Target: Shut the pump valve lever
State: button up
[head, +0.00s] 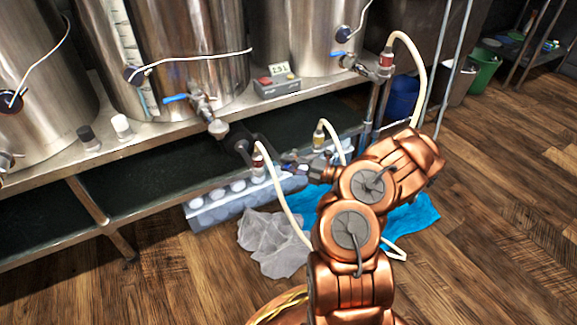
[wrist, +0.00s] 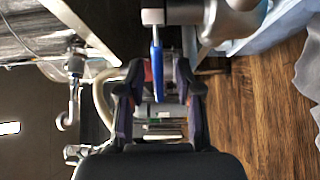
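The pump valve's blue lever (wrist: 157,62) hangs down from the grey metal valve body (wrist: 222,18) in the wrist view. My gripper (wrist: 158,80) is open, with its dark fingers on either side of the lever. A gap shows on both sides, so the fingers do not appear to grip it. In the head view the dark pump (head: 238,138) hangs below the steel stand, and my copper arm reaches toward its outlet side. The lever and fingertips are small and partly hidden there.
Steel kettles (head: 185,50) stand on the stand (head: 160,125), with another blue-levered valve (head: 203,101) above the pump. A control box (head: 277,85) sits on the stand. Pale hoses (head: 283,195) hang near my arm. A grey cloth (head: 272,242) and a blue sheet (head: 418,217) lie on the floor.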

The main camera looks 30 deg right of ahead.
grip_shut()
dwell(0.3)
dwell(0.5)
